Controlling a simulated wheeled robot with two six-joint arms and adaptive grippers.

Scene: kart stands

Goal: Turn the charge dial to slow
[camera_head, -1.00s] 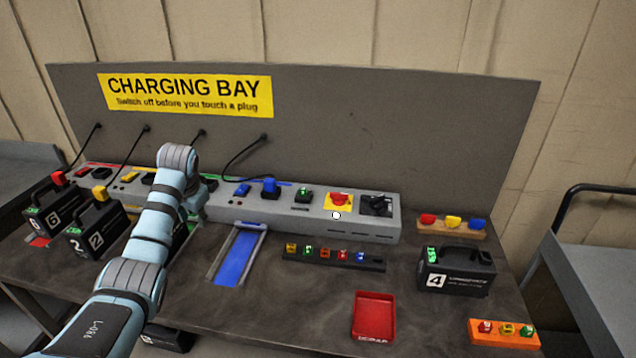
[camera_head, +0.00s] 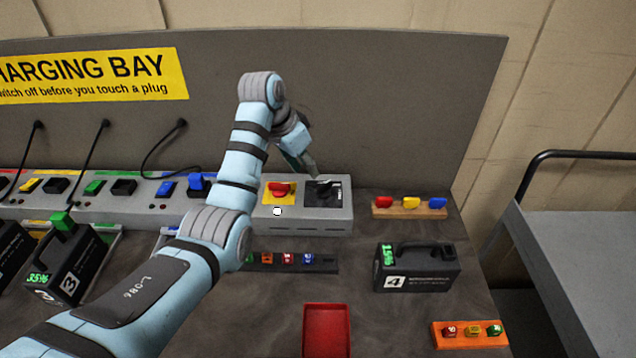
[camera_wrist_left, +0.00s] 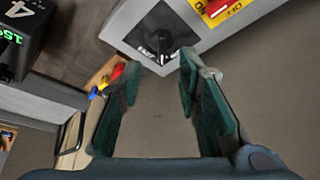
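The charge dial (camera_head: 324,189) is a black knob on a dark square plate at the right end of the grey console (camera_head: 310,219). I cannot tell which setting the knob points to. My left gripper (camera_head: 308,168) is just above and behind the dial in the head view. In the left wrist view its two green fingers (camera_wrist_left: 158,72) are spread apart with nothing between them, and the dial lies beyond their tips. My right gripper is not in view.
A red switch (camera_head: 280,188) on a yellow plate sits just left of the dial. A wooden rack of coloured plugs (camera_head: 410,208), battery 4 (camera_head: 415,270) and a red tray (camera_head: 327,330) stand to the right and front. The grey back board rises behind the console.

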